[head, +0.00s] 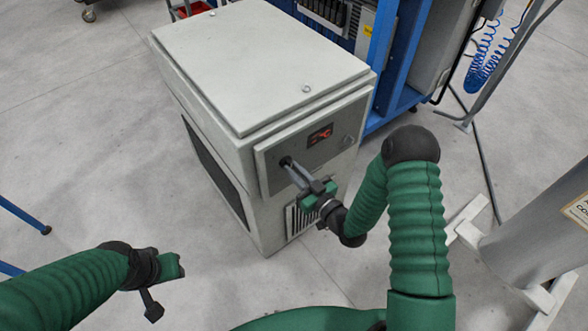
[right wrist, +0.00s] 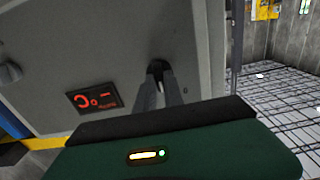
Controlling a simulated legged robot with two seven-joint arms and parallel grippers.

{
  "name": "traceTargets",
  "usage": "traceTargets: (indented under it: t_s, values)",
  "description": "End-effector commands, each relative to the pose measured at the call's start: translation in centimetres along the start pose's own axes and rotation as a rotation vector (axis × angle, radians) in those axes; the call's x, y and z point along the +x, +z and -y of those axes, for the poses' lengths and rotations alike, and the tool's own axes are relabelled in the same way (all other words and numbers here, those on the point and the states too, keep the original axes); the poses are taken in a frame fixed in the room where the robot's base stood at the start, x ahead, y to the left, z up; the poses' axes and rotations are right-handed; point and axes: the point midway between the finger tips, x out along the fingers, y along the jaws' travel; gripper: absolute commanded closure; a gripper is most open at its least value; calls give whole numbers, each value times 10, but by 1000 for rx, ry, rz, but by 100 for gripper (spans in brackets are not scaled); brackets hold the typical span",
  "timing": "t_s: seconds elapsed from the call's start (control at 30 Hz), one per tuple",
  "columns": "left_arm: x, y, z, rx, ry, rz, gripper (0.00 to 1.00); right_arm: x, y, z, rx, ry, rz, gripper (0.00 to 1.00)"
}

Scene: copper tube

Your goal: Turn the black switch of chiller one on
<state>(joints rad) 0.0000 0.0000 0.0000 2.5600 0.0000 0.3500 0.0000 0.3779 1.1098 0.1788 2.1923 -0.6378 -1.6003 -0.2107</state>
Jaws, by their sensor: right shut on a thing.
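The chiller is a pale grey cabinet (head: 255,65) standing on the floor, with a front panel facing me. The black switch (head: 285,162) is on the left part of that panel. It also shows in the right wrist view (right wrist: 158,68), between my fingertips. My right gripper (head: 291,167) reaches the panel from the lower right and is shut on the switch. The fingers hide part of the switch, so I cannot tell its exact angle. A red lit display (head: 320,135) is right of the switch. My left gripper (head: 165,290) is low at the left, away from the chiller.
A grey knob (head: 347,141) sits right of the display, and a vent grille (head: 302,218) is below the panel. A blue-framed machine (head: 382,60) stands close behind. A grey cylinder (head: 535,235) stands at right.

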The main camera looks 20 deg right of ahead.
Motion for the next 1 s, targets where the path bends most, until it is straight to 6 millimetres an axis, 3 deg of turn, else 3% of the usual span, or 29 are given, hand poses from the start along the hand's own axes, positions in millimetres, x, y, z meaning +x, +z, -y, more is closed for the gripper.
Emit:
traceTargets:
  t_s: [0.6,1.0]
  values:
    - [-13,-3,0,0,0,0,64,-1,2,-3,560,4,5,100]
    - [-17,-4,0,0,0,0,64,-1,3,-4,759,6,4,100]
